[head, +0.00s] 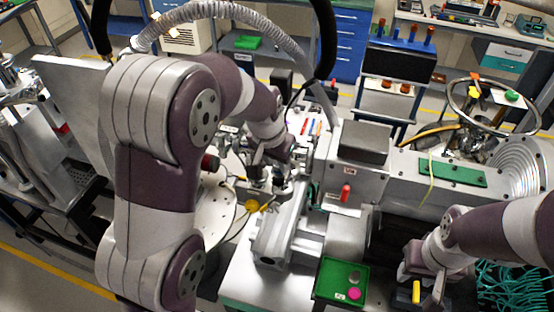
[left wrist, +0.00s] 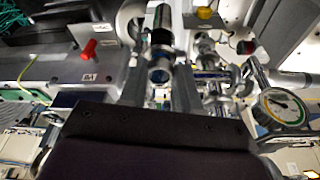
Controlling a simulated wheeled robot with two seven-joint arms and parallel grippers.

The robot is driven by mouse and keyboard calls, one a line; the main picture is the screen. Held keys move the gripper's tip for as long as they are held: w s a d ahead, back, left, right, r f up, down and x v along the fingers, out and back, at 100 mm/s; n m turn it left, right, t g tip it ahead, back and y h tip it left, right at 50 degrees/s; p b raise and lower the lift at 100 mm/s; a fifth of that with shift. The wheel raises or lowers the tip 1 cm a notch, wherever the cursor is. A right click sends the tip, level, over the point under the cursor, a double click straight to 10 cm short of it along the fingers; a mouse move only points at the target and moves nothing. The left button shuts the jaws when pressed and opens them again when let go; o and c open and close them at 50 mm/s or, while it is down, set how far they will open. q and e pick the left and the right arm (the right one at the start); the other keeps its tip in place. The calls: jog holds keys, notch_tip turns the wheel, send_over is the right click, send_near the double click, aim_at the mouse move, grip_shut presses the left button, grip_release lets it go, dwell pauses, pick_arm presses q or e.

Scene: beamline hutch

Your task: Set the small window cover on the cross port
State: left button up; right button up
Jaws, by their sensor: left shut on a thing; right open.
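My left gripper (head: 268,187) is over the metal pipework left of the grey beamline housing. In the left wrist view its two grey fingers (left wrist: 160,92) reach forward, with a shiny metal cylinder (left wrist: 160,55) with a dark bluish end showing between them. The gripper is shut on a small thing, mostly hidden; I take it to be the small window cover. I cannot tell whether it touches the cross port, which I cannot pick out surely among the metal fittings (left wrist: 207,62). My right gripper (head: 416,278) is open, low at the right, near a yellow object (head: 416,291).
A green tray (head: 318,292) holds a grey disc (head: 354,276) and a pink disc (head: 354,293). A round gauge (left wrist: 285,108) stands close on the right in the left wrist view.

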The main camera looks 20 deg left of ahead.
pick_arm(q)
jog(key=shift+s+r, duration=0.1)
jog(key=shift+s, duration=0.15)
jog(key=shift+w+f, duration=0.2)
jog(key=shift+f, duration=0.1)
jog(key=shift+s+f+b, duration=0.15)
jog(key=shift+f+b, duration=0.05)
jog(key=shift+b, duration=0.15)
jog(key=shift+f, duration=0.15)
jog(key=o, duration=1.1)
